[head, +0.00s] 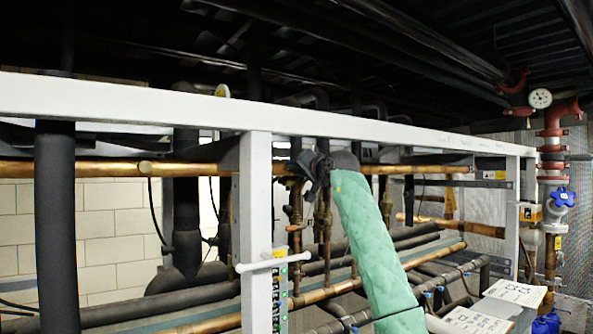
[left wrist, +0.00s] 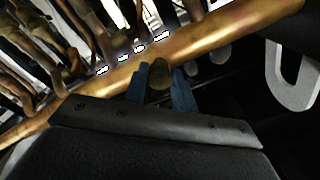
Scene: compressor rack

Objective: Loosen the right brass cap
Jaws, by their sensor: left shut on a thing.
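My left gripper (head: 308,166) is up at the copper pipe (head: 205,169) under the white top beam, just right of the white upright post. In the left wrist view its two blue fingers (left wrist: 163,88) are shut on the round brass cap (left wrist: 160,74), one on each side, against the copper pipe (left wrist: 215,40). In the head view the gripper hides this cap. Another round brass cap (head: 145,168) shows further left on the same pipe, with nothing touching it. My right gripper is in neither view.
The white post (head: 256,200) and beam (head: 390,132) stand close to my left gripper. Thinner copper pipes (head: 326,215) hang below and behind it. A gauge (head: 540,98) and a blue valve (head: 562,197) are at the far right.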

